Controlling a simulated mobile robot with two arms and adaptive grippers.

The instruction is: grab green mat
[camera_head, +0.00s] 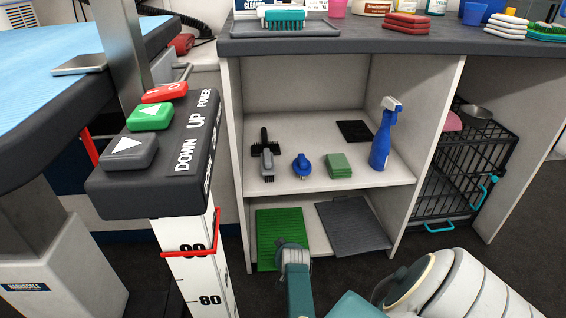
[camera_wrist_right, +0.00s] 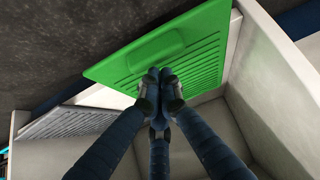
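The green mat (camera_head: 280,232) lies on the lower shelf of the cabinet, left of a grey mat, with its front end at the shelf's front edge. My right gripper (camera_head: 294,255) reaches in from below, at the mat's front right part. In the right wrist view the green mat (camera_wrist_right: 205,45) fills the top middle, with a ribbed face and a raised pad. My right gripper's fingertips (camera_wrist_right: 159,76) are close together and overlap the mat's edge. Whether they pinch the mat is not clear. My left gripper is in neither view.
The grey mat (camera_head: 352,226) lies right beside the green one. The upper shelf holds brushes, a green block stack (camera_head: 339,166) and a blue spray bottle (camera_head: 382,140). A control post (camera_head: 160,150) stands at left, a wire crate (camera_head: 462,172) at right.

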